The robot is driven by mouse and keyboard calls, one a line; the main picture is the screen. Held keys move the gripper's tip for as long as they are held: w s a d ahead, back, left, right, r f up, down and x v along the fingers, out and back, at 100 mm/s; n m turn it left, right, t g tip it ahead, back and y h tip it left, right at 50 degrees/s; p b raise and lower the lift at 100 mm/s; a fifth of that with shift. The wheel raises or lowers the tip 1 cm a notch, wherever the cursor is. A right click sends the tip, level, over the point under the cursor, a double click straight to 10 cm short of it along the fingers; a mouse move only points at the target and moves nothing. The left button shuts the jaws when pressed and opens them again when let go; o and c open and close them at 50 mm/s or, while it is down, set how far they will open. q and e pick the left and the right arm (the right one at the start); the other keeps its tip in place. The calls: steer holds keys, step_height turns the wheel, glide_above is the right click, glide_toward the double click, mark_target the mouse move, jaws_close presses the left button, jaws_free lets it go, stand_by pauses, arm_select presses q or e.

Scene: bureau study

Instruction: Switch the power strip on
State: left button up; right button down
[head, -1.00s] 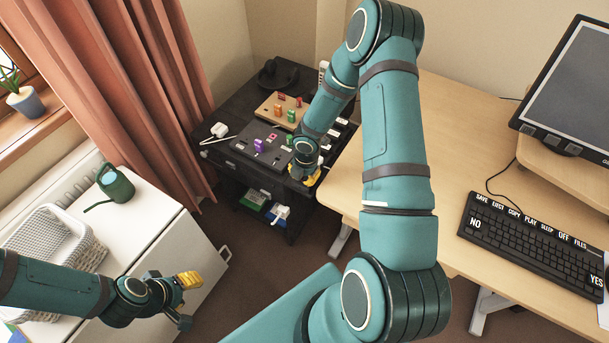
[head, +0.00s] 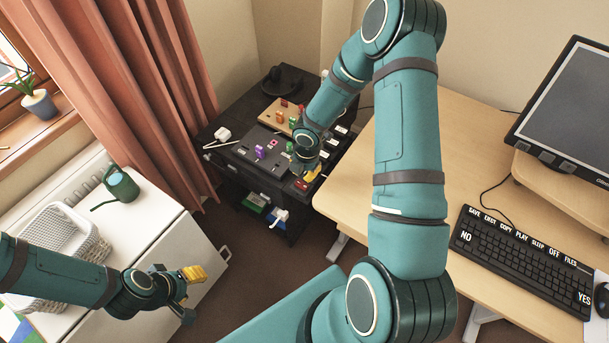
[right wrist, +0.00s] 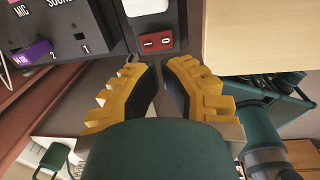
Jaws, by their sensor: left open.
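The power strip (head: 340,130) lies along the right side of the black cart top, partly hidden by my right arm. Its red rocker switch (right wrist: 156,41), marked 1 and 0, sits at the strip's near end in the right wrist view. The switch also shows in the head view (head: 301,185). My right gripper (right wrist: 160,66) has its yellow fingertips just short of the switch, apart from it in the picture; a narrow gap seems to show between them. My left gripper (head: 190,294) is open and empty, in front of the white cabinet, far from the strip.
A dark panel with a purple plug (head: 260,152) lies left of the strip. A white adapter (head: 222,134) is at the cart's left edge. The wooden desk (head: 335,200) stands close on the right, with a keyboard (head: 525,255). A white cabinet (head: 150,235) is at left.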

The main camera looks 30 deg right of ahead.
arm_select(q)
steer(key=shift+w+a+r+p, duration=0.15)
steer(key=shift+w+r+p, duration=0.1)
steer(key=shift+r+p, duration=0.2)
steer(key=shift+w+a+r+p, duration=0.15)
steer(key=shift+w+r+p, duration=0.15)
steer(key=shift+r, duration=0.2)
arm_select(e)
step_height(320, 180, up, 7)
steer(key=shift+s, duration=0.4)
arm_select(q)
steer(key=shift+s, duration=0.1)
arm_select(e)
steer(key=shift+f, duration=0.1)
